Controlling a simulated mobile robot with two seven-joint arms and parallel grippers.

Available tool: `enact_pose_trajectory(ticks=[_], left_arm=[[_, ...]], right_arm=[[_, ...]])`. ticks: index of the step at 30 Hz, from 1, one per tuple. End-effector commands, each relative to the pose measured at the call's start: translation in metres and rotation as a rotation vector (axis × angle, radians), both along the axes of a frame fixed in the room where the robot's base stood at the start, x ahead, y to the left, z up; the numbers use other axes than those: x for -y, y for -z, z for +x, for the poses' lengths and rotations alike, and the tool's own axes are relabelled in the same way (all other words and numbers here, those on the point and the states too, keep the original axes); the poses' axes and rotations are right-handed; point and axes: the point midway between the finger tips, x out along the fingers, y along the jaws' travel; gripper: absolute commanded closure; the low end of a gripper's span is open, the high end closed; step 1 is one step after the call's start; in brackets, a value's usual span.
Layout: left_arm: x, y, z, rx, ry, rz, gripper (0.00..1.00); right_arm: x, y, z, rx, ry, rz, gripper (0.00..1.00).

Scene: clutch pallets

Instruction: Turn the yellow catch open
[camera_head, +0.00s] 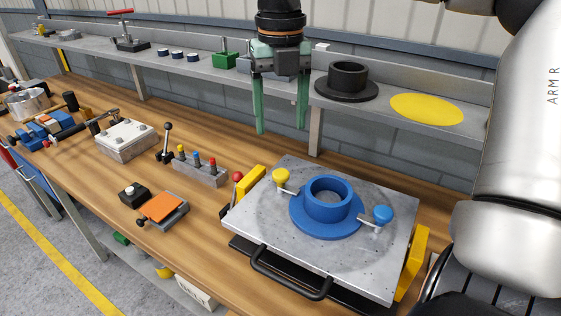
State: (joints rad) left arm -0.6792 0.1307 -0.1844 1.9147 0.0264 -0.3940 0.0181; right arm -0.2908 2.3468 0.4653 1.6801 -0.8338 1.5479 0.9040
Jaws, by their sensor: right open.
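The yellow catch (281,176) is a yellow knob with a short metal bar, on the far left part of a grey metal pallet (270,228). Its bar points toward the rim of a blue flanged ring (326,208); I cannot tell if it overlaps the rim. A blue catch (383,214) with a similar bar sits on the right side of the ring. My right gripper (281,129) points down with its two green fingers apart and nothing between them. In the picture it is above the yellow catch, clear of it. My left gripper is not in view.
A black flanged ring (347,82) and a yellow disc (427,109) lie on the back shelf. Yellow blocks flank the pallet, and a black handle (290,277) is at its front. A lever with a red knob (238,177) stands close left. Small fixtures occupy the bench further left.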

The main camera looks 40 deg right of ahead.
Motion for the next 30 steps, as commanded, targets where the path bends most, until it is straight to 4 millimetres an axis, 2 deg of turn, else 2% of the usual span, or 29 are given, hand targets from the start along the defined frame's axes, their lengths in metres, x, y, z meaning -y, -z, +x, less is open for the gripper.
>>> enact_pose_trajectory(ticks=[9, 15, 21, 28, 30], left_arm=[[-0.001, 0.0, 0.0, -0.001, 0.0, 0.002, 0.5], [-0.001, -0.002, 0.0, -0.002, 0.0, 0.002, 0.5], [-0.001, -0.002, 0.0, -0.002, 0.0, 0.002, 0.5], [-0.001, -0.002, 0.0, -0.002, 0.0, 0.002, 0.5], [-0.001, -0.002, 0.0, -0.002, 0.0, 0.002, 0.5]], right_arm=[[0.0, 0.066, -0.001, -0.006, 0.001, 0.002, 0.28], [0.0, 0.095, -0.001, -0.004, 0.002, 0.002, 0.28], [0.0, 0.106, -0.001, 0.0, 0.002, 0.001, 0.28], [0.0, 0.106, 0.0, 0.0, 0.002, 0.001, 0.28], [0.0, 0.106, 0.0, 0.0, 0.002, 0.001, 0.34]])
